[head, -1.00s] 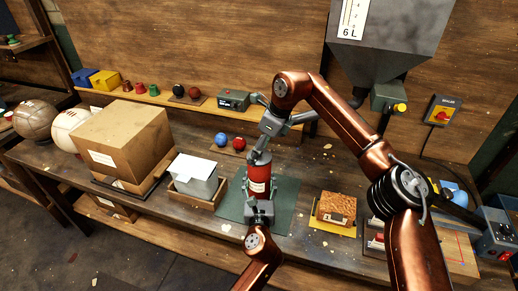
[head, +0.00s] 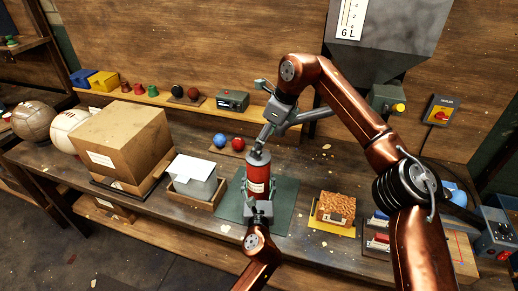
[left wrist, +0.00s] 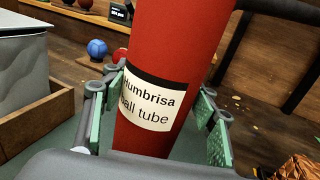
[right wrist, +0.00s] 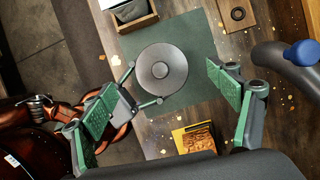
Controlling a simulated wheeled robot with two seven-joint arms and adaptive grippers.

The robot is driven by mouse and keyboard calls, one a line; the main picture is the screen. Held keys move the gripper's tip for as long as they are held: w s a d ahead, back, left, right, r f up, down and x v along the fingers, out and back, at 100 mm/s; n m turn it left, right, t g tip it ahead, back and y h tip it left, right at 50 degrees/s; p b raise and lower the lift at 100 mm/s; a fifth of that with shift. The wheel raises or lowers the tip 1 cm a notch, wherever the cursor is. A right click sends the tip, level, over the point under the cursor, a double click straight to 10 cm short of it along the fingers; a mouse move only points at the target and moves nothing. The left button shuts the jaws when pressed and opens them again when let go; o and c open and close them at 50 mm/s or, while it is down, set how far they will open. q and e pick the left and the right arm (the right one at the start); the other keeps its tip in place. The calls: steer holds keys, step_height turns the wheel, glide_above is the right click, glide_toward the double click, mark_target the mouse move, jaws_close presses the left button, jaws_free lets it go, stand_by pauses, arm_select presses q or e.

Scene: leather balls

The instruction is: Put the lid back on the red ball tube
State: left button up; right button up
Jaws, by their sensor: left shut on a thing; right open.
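The red ball tube (head: 257,180) stands upright on a green mat (head: 285,200), its white label showing in the left wrist view (left wrist: 148,100). The grey round lid (head: 259,157) sits on the tube's top; from above, in the right wrist view (right wrist: 161,69), it covers the mouth. My left gripper (head: 258,203) is shut around the tube's lower part, with green pads at both sides in the left wrist view (left wrist: 155,130). My right gripper (head: 266,137) is above the lid, and its fingers are apart and empty in the right wrist view (right wrist: 165,92).
A blue ball (head: 219,140) and a red ball (head: 238,142) rest behind the tube. A grey bin (head: 195,182) in a wooden tray stands left, beside a cardboard box (head: 122,145). A brown block (head: 336,207) lies on a yellow pad at right. A grey hopper (head: 390,40) hangs behind my right arm.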

steer(key=v, duration=0.6)
steer(key=shift+r, duration=0.45)
steer(key=shift+s+d, duration=0.1)
arm_select(q)
steer(key=o, duration=1.8)
steer(key=shift+c, duration=0.2)
steer(key=s, duration=1.2)
